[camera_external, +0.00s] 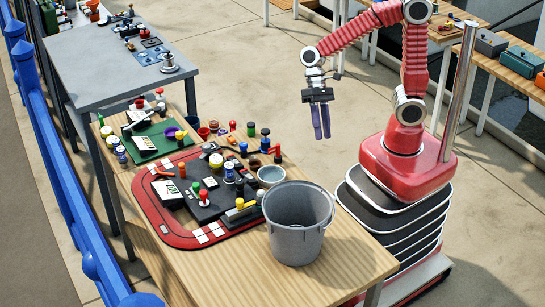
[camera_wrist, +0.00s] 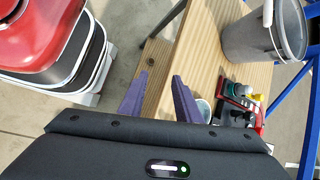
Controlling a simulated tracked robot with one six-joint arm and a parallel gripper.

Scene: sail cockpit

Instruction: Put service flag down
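My gripper (camera_external: 321,122) hangs in the air right of the wooden table, its purple fingers pointing down. In the wrist view, the two fingers of my gripper (camera_wrist: 156,98) stand apart with nothing between them; it is open and empty. I cannot make out a service flag for certain in either view. A red-bordered board (camera_external: 180,240) with a black middle lies on the wooden table and carries several small coloured pieces. The board's edge also shows at the right of the wrist view, with pieces too small to tell.
A grey bucket (camera_external: 297,243) stands on the wooden table (camera_external: 352,272), near its right edge; the bucket also shows in the wrist view (camera_wrist: 250,42). A small bowl (camera_external: 271,175) sits behind it. A green mat (camera_external: 140,143) and a grey table (camera_external: 105,75) lie farther back. Blue railing (camera_external: 62,165) runs along the left.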

